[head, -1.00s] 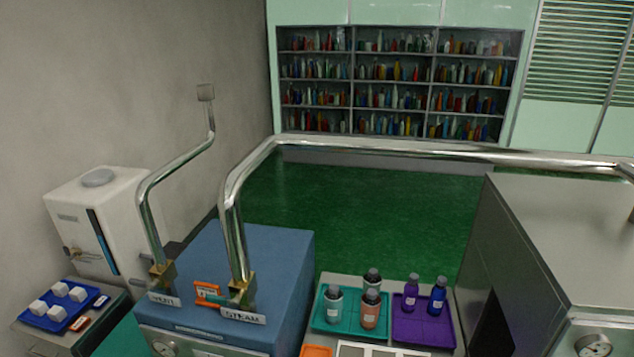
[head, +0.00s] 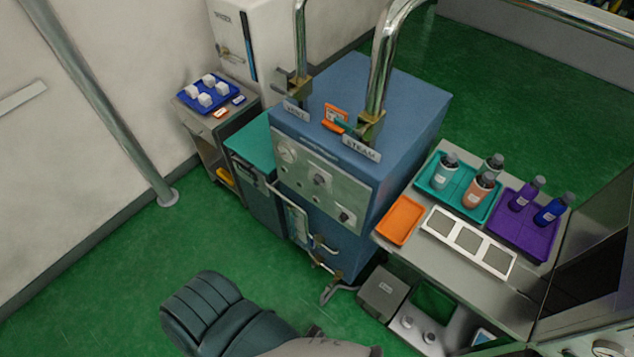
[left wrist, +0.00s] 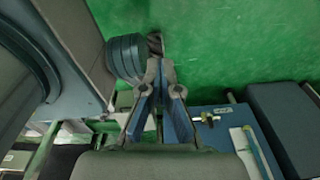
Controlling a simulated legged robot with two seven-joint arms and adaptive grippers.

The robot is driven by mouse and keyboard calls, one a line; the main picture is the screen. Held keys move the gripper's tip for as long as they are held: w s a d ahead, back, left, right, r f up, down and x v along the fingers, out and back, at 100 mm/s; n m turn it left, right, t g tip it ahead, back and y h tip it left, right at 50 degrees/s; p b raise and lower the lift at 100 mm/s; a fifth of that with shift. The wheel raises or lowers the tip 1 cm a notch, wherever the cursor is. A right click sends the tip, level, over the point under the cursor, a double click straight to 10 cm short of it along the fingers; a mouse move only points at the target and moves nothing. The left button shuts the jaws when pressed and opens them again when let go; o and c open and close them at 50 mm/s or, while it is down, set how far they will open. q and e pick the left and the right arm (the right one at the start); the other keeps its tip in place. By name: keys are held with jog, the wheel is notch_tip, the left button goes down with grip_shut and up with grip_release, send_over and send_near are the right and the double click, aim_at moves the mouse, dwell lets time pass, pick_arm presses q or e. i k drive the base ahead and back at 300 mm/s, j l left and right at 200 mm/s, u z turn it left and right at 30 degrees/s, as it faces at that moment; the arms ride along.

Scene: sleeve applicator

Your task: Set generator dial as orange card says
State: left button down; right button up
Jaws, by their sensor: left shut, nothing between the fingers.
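The generator is a blue cabinet (head: 400,95) in the middle of the head view. Its pale front panel (head: 335,195) carries a round gauge (head: 287,153), a dark knob (head: 320,179) at mid-panel and another knob (head: 345,215) lower right. The dial markings are too small to read. The orange card (head: 336,117) stands on top between the VENT and STEAM labels; its writing is unreadable. My left gripper (left wrist: 156,45) is shut and empty over the green floor in the left wrist view. It is not clearly visible in the head view. My right gripper is not in view.
Chrome pipes (head: 386,50) rise from the generator top. A bench at right holds a teal tray (head: 432,184) and purple tray (head: 513,240) with bottles, plus an orange tray (head: 400,220). A blue tray (head: 187,97) with white cubes sits at left.

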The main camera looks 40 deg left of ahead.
aim_at(318, 180)
jog(key=j+u, duration=0.1)
jog(key=j, duration=0.35)
jog(key=i+j+u, duration=0.15)
jog(key=j, duration=0.3)
jog(key=j+u, duration=0.1)
jog(key=j, duration=0.35)
